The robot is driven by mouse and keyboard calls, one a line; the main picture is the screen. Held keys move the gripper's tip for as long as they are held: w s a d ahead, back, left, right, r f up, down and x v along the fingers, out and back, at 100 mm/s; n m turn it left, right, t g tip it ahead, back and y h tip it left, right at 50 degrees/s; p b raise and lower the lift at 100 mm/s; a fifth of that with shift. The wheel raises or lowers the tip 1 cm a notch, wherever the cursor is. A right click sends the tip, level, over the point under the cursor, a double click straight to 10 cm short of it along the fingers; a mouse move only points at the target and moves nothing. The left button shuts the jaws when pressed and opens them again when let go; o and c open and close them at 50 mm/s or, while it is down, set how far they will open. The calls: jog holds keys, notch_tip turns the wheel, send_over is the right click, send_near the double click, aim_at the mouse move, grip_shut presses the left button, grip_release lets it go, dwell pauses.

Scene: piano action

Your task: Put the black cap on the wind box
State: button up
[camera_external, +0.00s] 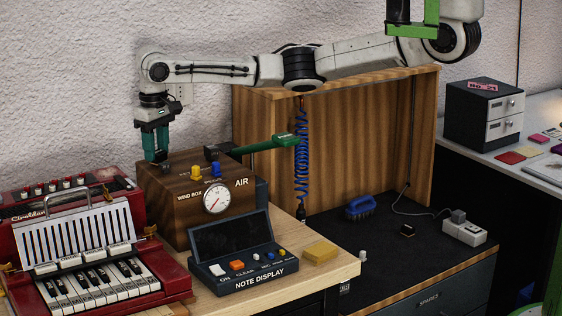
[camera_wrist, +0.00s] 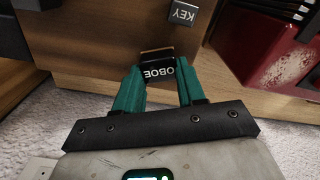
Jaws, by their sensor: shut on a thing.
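The wind box (camera_external: 185,210) is a brown wooden box with a round gauge, on the wooden bench in the outside view. It also shows in the wrist view (camera_wrist: 90,60). My gripper (camera_external: 158,158) points down with green fingers at the box's left back top edge. In the wrist view my gripper (camera_wrist: 160,72) is shut on a black cap (camera_wrist: 158,68) marked OBOE. The cap is between the fingertips, against or just in front of the box; I cannot tell whether it touches. In the outside view the fingers mostly hide the cap.
A grey piece marked KEY (camera_wrist: 184,14) is near the held cap. A green lever (camera_external: 265,145), yellow knob (camera_external: 197,175) and blue knob (camera_external: 216,169) are on the box. A red accordion (camera_external: 110,240) stands left, a note display (camera_external: 235,260) in front.

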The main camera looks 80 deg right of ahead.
jog(key=shift+f, duration=0.15)
jog(key=o, duration=1)
notch_tip(320, 180, up, 12)
jog(key=shift+r+b, duration=0.1)
jog(key=shift+b, duration=0.3)
jog(key=shift+o, duration=0.4)
